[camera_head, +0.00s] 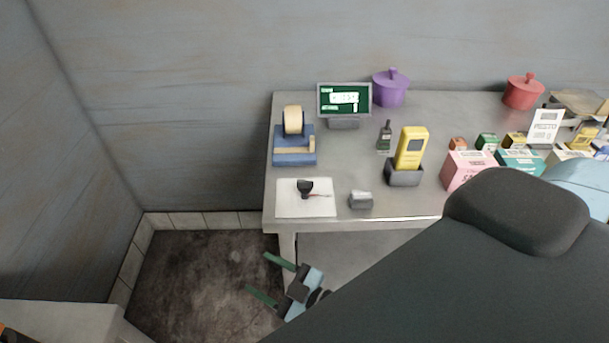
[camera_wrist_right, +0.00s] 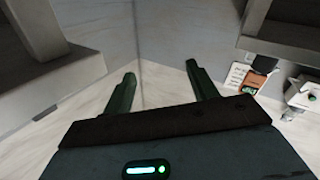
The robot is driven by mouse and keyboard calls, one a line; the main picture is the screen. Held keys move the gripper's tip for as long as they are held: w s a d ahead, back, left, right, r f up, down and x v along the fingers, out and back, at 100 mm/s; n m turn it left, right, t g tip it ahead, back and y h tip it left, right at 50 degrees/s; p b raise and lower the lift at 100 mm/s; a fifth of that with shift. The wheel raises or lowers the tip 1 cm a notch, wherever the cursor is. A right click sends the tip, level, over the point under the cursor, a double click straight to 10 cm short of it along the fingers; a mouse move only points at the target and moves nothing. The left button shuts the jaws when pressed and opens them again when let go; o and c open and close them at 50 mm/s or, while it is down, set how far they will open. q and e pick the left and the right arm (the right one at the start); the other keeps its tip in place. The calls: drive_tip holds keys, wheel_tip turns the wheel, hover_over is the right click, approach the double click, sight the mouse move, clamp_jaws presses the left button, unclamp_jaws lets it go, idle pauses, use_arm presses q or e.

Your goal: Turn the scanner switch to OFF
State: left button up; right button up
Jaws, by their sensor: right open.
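A white plate (camera_head: 290,208) lies on the table near its front left corner. It bears a black knob (camera_head: 305,187) with a thin reddish line beside it; any lettering is too small to read. A yellow handheld device (camera_head: 411,146), which looks like a scanner, stands upright in a dark grey cradle (camera_head: 404,174) to the right. My right gripper (camera_head: 257,271) is open and empty, in front of the table's left front corner with the floor behind it. Its green fingers also show apart in the right wrist view (camera_wrist_right: 160,72). My left gripper is out of view.
Floor is clear at left.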

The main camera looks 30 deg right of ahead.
drive_tip(key=w+a+r+n+g+y, duration=0.25)
drive_tip(key=a+r+n+y, duration=0.25)
drive_tip(key=r+n+y, duration=0.35)
wheel_tip(320, 180, up, 10)
drive_tip(key=f+n+g+h, duration=0.1)
drive_tip(key=n+g+h, duration=1.25)
drive_tip(key=h, duration=0.35)
hover_over(305, 180)
drive_tip(key=shift+r+m, duration=0.25)
drive_tip(key=shift+m, duration=0.15)
drive_tip(key=shift+f, duration=3.95)
